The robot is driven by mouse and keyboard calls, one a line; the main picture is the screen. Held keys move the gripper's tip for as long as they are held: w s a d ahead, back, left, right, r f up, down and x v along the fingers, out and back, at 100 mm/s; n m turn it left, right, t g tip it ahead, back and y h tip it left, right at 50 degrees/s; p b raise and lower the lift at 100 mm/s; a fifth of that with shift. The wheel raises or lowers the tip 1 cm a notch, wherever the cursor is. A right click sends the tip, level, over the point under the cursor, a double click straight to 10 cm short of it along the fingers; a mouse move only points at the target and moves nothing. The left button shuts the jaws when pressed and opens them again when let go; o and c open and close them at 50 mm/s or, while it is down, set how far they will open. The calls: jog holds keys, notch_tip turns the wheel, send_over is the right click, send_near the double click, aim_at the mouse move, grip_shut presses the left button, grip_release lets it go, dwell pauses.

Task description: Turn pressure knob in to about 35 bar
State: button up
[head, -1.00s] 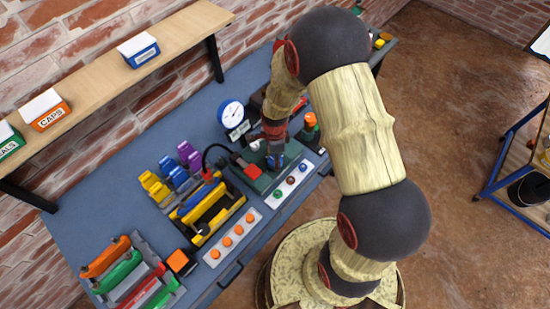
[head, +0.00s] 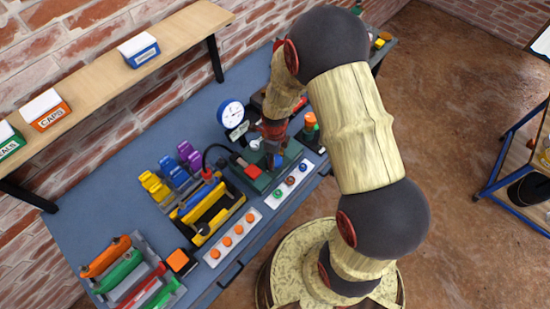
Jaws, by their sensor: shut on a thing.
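The large round pressure gauge (head: 231,113) has a white face and a blue rim and stands at the back of the bench. Its needle is too small to read. My gripper (head: 277,160) points down at the dark green test block (head: 257,179), right of the gauge. It is shut on the pressure knob, which my fingers and wrist almost wholly hide. A small pale dial (head: 255,145) shows just left of my gripper.
A strip with several coloured parts (head: 290,180) lies in front of the block. A yellow tool carrier (head: 207,212) and a strip of orange pieces (head: 232,235) are to the left. An orange-topped post (head: 310,121) stands close on the right.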

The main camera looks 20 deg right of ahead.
dwell(0.3)
jog(key=o, duration=1.2)
notch_tip(320, 180, up, 12)
dwell(1.1)
